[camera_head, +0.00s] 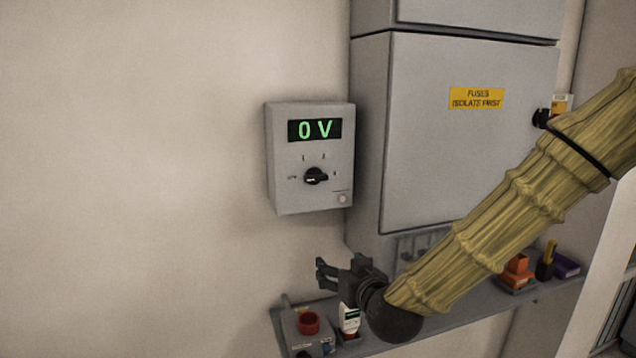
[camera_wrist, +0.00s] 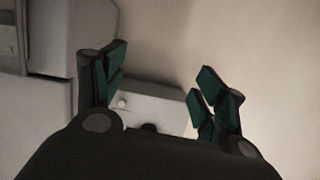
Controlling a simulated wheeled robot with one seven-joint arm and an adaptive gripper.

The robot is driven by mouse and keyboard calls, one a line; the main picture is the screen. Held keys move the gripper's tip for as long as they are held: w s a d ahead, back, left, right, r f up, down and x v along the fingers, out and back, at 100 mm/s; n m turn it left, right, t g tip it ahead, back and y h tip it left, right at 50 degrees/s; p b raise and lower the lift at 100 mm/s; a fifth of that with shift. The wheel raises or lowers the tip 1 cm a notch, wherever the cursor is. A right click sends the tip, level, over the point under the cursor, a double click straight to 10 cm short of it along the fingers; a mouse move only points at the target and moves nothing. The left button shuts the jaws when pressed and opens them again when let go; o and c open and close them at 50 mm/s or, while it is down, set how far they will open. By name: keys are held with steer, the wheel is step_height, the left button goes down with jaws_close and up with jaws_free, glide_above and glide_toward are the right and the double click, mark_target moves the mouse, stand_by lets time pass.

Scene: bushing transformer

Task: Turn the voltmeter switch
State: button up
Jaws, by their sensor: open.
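The voltmeter (camera_head: 282,187) is a grey box on the wall with a green display (camera_head: 314,130) reading "0 V". Its black rotary switch (camera_head: 316,176) sits in the middle of the front, among small position marks. My gripper (camera_head: 322,272) is open and empty, below the voltmeter and apart from it. In the wrist view my gripper's fingers (camera_wrist: 158,90) are spread, with the voltmeter box (camera_wrist: 160,108) showing between and beyond them. A dark part of the switch (camera_wrist: 149,127) shows low there, mostly hidden by my gripper's body.
A grey cabinet (camera_head: 430,150) with a yellow "FUSES ISOLATE FIRST" label (camera_head: 477,98) stands right of the voltmeter. A shelf (camera_head: 440,325) below holds a box with a red knob (camera_head: 308,323), a white device (camera_head: 349,320) and orange items (camera_head: 518,270). The wall at left is bare.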

mark_target(317, 179)
step_height(317, 179, up, 17)
steer(key=a+t+y+p, duration=0.1)
steer(key=a+t, duration=0.1)
steer(key=t, duration=0.1)
steer(key=shift+n, duration=0.4)
steer(key=shift+p+x, duration=2.15)
steer(key=shift+x, duration=3.35)
steer(key=shift+d+f, duration=0.15)
steer(key=shift+c, duration=0.4)
steer(key=c, duration=0.9)
